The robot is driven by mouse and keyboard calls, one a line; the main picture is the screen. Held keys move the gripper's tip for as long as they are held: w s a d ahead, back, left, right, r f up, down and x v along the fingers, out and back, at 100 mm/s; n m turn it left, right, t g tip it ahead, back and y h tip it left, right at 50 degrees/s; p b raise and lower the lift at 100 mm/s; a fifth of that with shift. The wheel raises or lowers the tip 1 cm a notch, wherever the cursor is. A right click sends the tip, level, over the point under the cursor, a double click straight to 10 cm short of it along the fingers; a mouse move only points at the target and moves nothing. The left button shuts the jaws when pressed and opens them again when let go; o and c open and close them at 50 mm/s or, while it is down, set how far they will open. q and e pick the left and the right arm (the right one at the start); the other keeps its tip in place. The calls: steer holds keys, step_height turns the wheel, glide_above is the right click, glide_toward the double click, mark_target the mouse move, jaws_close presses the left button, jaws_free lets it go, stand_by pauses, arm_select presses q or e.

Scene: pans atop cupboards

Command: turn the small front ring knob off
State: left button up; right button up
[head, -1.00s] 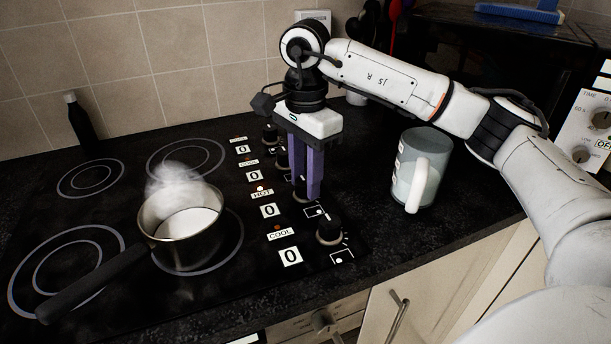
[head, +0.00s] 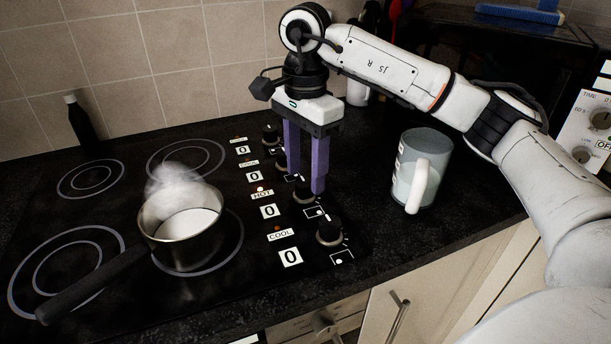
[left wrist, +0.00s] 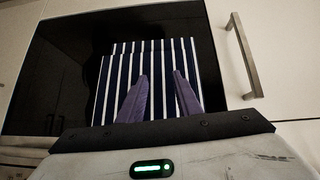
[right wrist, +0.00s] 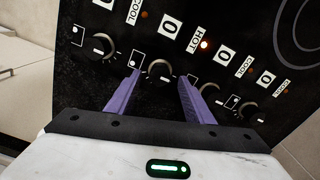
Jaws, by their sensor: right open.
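Several black knobs stand in a row along the hob's right side. The knob beside the lit HOT label (head: 303,195) is second from the front; it also shows in the right wrist view (right wrist: 158,70). The number beside it reads 0. My right gripper (head: 306,182) points down over this knob, open and empty. In the right wrist view its purple fingertips (right wrist: 160,75) lie on either side of the knob; contact cannot be told. My left gripper (left wrist: 161,75) is open and empty in front of a striped cloth, outside the head view.
A steaming pan (head: 180,250) stands on the front right ring, its handle towards the front left. The frontmost knob (head: 329,231) is close to my right gripper. A mug (head: 435,165) stands on the counter to the right. A dark bottle (head: 80,123) stands at the back left.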

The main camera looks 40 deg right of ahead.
mark_target(306, 181)
step_height(306, 181, up, 8)
steer(key=p, duration=0.1)
stand_by(0.6)
